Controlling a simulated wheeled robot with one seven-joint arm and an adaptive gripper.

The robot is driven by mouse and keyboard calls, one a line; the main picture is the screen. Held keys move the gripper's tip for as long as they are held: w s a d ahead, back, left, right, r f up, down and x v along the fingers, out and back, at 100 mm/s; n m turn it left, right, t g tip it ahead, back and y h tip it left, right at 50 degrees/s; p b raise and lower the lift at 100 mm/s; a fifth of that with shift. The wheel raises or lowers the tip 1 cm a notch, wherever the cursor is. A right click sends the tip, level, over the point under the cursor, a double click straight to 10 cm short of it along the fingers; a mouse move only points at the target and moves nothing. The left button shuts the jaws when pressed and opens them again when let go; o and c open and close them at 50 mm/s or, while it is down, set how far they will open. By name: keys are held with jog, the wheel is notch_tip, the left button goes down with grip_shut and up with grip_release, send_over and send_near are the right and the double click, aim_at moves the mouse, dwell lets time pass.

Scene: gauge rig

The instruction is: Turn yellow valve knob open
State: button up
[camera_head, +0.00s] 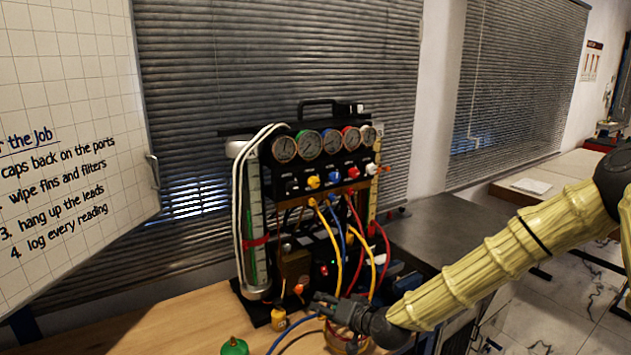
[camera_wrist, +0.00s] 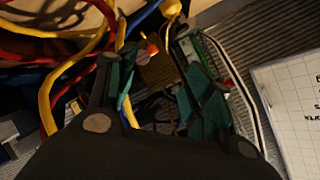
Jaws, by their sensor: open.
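The gauge rig (camera_head: 310,215) stands on a wooden bench by the window blinds. A row of knobs sits below its gauges. In the wrist view my gripper (camera_wrist: 163,88) is open and empty, with a brown block (camera_wrist: 160,72) and hoses beyond the fingers. I cannot make out the yellow knob in the wrist view.
Yellow hoses (camera_head: 338,250), red and blue hoses hang in front of the rig near my gripper. A small yellow bottle (camera_head: 279,318) and a green container (camera_head: 235,346) stand on the bench (camera_head: 170,325). A whiteboard (camera_head: 70,140) is at the left.

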jog(key=w+r+t+y, duration=0.1)
jog(key=w+r, duration=0.2)
jog(key=r, duration=0.4)
jog(key=w+r+t, duration=0.1)
jog(key=w+r, duration=0.3)
jog(key=r, duration=0.3)
jog(key=t+y+p, duration=0.1)
jog(key=t, duration=0.2)
send_near(316, 183)
jog(key=p+x, duration=0.4)
jog(key=x, duration=0.6)
jog(key=c, duration=1)
